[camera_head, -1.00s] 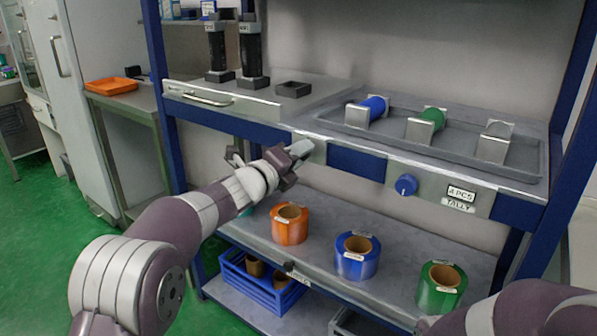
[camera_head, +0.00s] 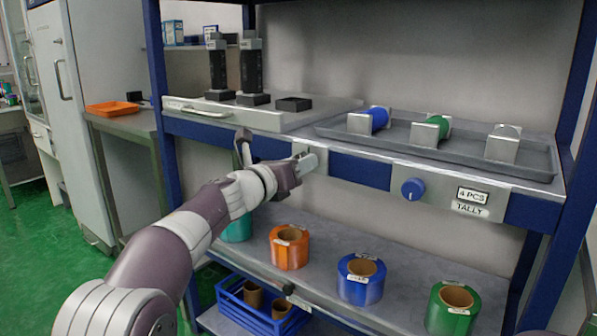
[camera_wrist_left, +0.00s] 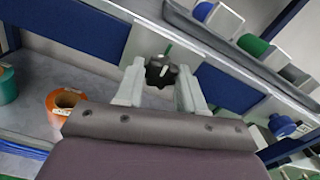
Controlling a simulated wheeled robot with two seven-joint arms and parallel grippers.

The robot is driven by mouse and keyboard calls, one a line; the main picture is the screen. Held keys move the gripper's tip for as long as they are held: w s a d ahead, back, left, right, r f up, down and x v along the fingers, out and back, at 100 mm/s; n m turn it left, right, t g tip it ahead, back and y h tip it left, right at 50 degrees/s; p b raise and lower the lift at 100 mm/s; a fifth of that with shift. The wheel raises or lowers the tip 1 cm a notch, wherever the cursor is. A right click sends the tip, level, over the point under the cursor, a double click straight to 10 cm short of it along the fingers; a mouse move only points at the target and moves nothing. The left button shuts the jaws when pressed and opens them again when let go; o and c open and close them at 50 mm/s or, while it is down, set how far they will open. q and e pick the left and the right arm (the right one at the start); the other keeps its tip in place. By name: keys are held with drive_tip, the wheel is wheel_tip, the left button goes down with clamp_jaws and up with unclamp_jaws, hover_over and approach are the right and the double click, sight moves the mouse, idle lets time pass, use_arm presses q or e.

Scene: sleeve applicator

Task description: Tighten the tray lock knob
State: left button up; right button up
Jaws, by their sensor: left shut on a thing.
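The black knob (camera_wrist_left: 162,71) with a white pointer line sits on a bare metal plate in the left wrist view. A short green mark (camera_wrist_left: 168,48) is on the plate just above it. My left gripper (camera_wrist_left: 160,88) is shut on this knob, one pale finger on each side. In the head view my left gripper (camera_head: 304,164) is at the metal plate on the bench's front rail, and it hides the knob there. My right gripper is not in view.
A blue knob (camera_head: 412,190) is on the rail to the right. The grey tray (camera_head: 335,130) above holds rollers in metal brackets. Orange (camera_head: 289,252), blue (camera_head: 358,290) and green (camera_head: 440,318) rolls stand on the shelf below. A blue crate (camera_head: 235,310) is lower.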

use_arm(q)
drive_tip(key=shift+m, duration=0.4)
drive_tip(key=o, duration=1)
drive_tip(key=shift+o, duration=0.2)
drive_tip(key=v, duration=1.2)
drive_tip(key=shift+s+a+b, duration=0.2)
drive_tip(key=shift+s+b, duration=0.05)
drive_tip(key=shift+b, duration=0.15)
